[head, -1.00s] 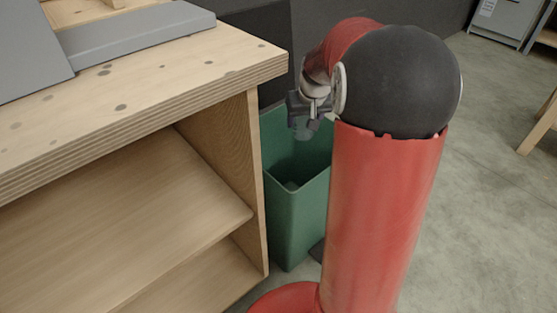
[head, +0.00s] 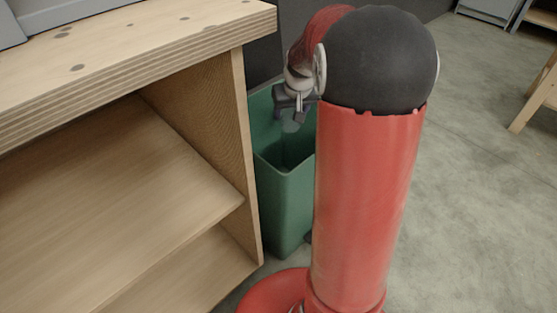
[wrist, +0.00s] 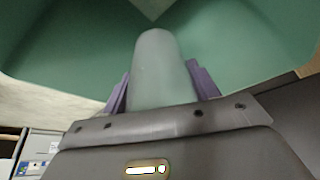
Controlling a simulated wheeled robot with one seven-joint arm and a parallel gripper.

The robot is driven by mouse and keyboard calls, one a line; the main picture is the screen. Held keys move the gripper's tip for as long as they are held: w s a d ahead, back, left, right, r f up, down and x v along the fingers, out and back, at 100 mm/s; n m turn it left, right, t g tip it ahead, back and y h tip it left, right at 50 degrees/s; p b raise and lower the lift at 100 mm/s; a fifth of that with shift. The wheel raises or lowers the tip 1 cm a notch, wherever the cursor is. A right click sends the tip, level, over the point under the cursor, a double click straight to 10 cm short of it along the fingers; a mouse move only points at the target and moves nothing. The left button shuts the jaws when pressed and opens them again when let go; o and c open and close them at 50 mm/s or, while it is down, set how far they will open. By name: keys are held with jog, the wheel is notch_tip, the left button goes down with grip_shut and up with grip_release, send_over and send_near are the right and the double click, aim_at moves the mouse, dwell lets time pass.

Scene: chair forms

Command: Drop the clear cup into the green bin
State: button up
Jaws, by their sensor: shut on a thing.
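The green bin (head: 285,195) stands on the floor beside the wooden shelf unit, partly hidden behind my red column in the head view. Its green inside wall (wrist: 230,45) fills the upper part of the wrist view. My gripper (head: 290,116) points down over the bin's opening. In the wrist view the clear cup (wrist: 158,70) sits between the two purple fingers of my gripper (wrist: 160,90), which are shut on it. The cup's far end points toward the inside of the bin. In the head view the cup is faint and hard to make out.
The wooden shelf unit (head: 245,130) stands close to the bin on the left, its top edge near my gripper. A grey cabinet (head: 485,8) stands at the back right. A wooden leg (head: 535,95) shows at the right edge. Open floor (head: 470,200) lies right of my column.

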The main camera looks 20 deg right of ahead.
jog(key=o, duration=0.8)
jog(key=shift+o, duration=0.2)
jog(key=shift+r, duration=0.1)
jog(key=p+v, duration=0.1)
jog(key=v, duration=0.6)
jog(key=shift+s+r, duration=0.15)
jog(key=shift+r, duration=0.15)
